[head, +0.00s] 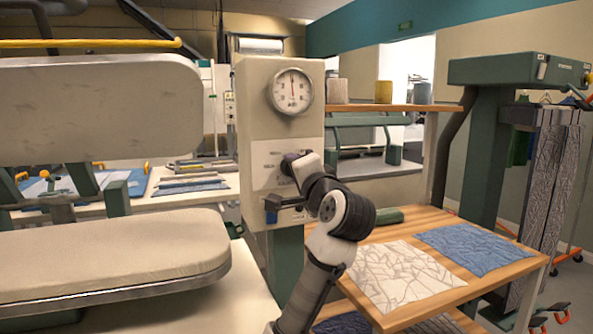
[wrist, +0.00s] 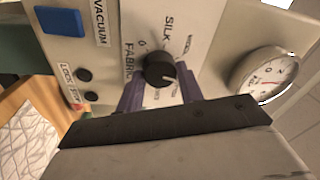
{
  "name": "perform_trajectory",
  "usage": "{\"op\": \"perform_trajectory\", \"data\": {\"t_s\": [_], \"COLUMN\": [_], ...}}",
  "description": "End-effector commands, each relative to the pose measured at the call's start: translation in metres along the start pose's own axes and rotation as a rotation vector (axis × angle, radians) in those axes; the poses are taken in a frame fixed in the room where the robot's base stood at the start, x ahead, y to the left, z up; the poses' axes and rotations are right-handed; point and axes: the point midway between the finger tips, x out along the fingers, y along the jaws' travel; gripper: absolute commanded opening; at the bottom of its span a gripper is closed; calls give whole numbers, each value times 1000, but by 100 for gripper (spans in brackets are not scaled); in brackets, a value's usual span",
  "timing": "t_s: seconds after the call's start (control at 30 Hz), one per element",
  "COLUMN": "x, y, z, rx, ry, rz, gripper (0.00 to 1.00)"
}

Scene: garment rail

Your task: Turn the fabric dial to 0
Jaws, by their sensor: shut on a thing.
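The fabric dial (wrist: 157,68) is a round black knob on a pale panel in the wrist view, beside the word FABRIC. A small white mark shows on its right side, pointing away from the printed 0, which is on its upper left. SILK and other labels are printed around it. My gripper (wrist: 161,84) is shut on the dial, with one dark purple finger on each side of it.
A round gauge (head: 292,91) is above the dial. A blue button (wrist: 60,21) and small black buttons are on the panel. A padded press (head: 110,255) stands at left. A wooden table (head: 480,278) with white and blue cloths is at right.

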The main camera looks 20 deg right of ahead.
Motion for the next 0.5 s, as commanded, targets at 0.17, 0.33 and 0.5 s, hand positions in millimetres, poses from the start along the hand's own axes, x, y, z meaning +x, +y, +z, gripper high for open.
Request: {"op": "perform_trajectory", "data": {"t_s": [0.17,0.33,0.5], "x": [0,0,0], "y": [1,0,0], "z": [-1,-2,-2], "rx": [-169,-330,-490], "ry": [-12,-22,-34], "rz": [-6,-15,-24], "gripper": [14,14,14]}}
